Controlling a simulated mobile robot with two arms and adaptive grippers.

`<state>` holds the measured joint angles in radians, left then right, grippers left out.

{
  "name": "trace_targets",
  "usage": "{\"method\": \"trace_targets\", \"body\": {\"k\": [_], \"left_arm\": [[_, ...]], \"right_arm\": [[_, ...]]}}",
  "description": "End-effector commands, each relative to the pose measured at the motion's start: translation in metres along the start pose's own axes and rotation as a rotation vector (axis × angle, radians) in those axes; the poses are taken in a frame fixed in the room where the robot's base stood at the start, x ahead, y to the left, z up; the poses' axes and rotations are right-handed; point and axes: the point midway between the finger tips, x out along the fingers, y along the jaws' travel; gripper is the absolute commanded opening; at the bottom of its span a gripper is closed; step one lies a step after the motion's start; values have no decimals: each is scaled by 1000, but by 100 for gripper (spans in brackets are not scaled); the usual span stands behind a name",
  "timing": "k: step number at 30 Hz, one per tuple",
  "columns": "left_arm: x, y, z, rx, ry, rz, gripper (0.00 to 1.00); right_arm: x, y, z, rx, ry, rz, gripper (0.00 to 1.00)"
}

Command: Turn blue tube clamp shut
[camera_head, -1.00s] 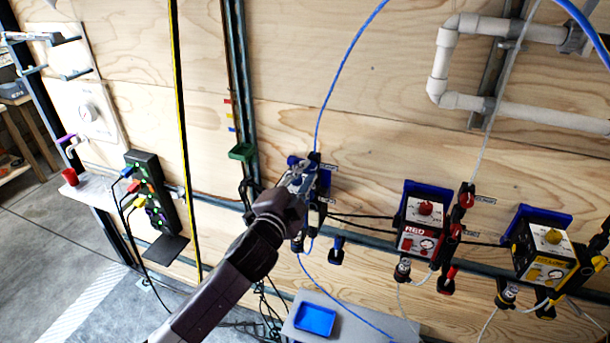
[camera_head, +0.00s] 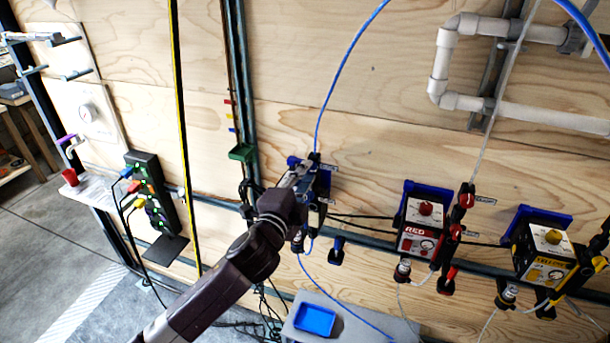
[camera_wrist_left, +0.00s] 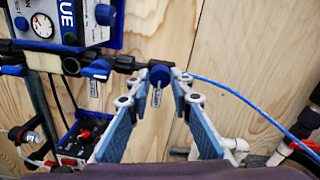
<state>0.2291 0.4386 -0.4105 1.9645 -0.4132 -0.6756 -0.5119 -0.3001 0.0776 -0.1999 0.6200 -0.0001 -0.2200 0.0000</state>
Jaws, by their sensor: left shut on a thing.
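The blue tube clamp (camera_wrist_left: 160,76) is a round blue knob with a hanging tag, on a black fitting in line with the blue tube. My left gripper (camera_wrist_left: 161,84) has its fingertips on both sides of the knob and is shut on it in the left wrist view. In the head view, my left gripper (camera_head: 308,178) is at the blue unit on the wall and hides most of the clamp. The blue tube (camera_head: 330,90) rises from there; it runs right in the left wrist view (camera_wrist_left: 235,95). My right gripper is not in view.
The blue unit (camera_wrist_left: 90,38) with gauge and knobs is beside the clamp, with another blue valve handle (camera_wrist_left: 98,69) nearby. Red (camera_head: 420,235) and yellow (camera_head: 540,258) units are to the right. A blue tray (camera_head: 315,319) is below.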

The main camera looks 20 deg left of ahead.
Motion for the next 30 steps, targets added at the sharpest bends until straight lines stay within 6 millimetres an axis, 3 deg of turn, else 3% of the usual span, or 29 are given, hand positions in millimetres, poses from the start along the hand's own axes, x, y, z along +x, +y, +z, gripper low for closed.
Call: {"method": "trace_targets", "body": {"k": [2,3,7,20,30], "left_arm": [[0,-1,0,2,0,-2,0],[0,-1,0,2,0,-2,23],[0,-1,0,1,0,-2,38],[-10,1,0,-1,0,2,38],[-74,2,0,0,0,2,38]], "right_arm": [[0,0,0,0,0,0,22],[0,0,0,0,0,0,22],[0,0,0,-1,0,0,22],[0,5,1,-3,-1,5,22],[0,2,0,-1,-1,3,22]]}}
